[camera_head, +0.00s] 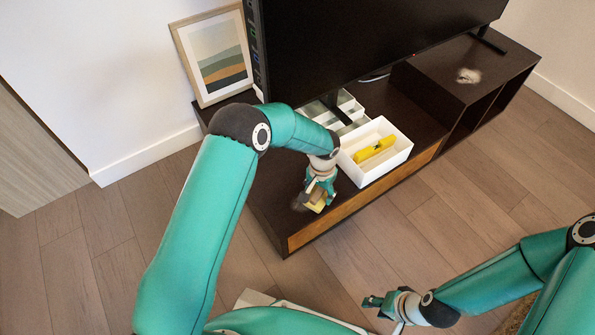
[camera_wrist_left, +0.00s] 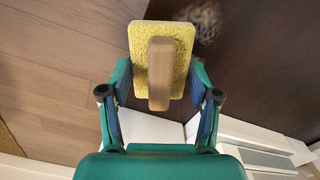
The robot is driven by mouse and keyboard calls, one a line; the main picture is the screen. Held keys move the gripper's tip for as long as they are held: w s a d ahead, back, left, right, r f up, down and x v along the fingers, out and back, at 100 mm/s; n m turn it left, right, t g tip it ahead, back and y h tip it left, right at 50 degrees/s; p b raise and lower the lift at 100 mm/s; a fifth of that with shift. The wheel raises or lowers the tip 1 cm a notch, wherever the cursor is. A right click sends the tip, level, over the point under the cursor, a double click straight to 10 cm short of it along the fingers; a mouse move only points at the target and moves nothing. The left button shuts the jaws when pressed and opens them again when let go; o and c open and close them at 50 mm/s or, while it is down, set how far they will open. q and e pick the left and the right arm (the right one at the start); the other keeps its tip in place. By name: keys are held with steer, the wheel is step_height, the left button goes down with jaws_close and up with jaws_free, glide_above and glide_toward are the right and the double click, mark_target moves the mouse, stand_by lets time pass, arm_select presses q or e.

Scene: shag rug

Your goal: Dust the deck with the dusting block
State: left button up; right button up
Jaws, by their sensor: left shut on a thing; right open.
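The deck is the dark top of the low TV bench (camera_head: 440,72). My left gripper (camera_head: 318,192) is shut on the dusting block (camera_head: 315,205), over the bench's near left end. In the left wrist view the dusting block (camera_wrist_left: 136,45) is a yellow pad with a wooden handle (camera_wrist_left: 160,75) between my fingers. A pale dust patch (camera_wrist_left: 204,17) shows just beyond the block there. Another dust patch (camera_head: 467,75) lies on the right end of the deck. Whether the pad touches the deck I cannot tell. My right gripper (camera_head: 374,303) is open and empty above the floor.
A white open box (camera_head: 398,155) with a yellow object (camera_head: 374,149) in it stands on the bench, right of my left gripper. A white divided tray (camera_head: 350,107) sits behind it. A large TV (camera_head: 365,35) stands over the bench. A framed picture (camera_head: 215,58) leans at the back left.

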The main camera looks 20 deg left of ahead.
arm_select(q)
steer(key=shift+r+p, duration=0.75)
steer(key=shift+r, duration=0.95)
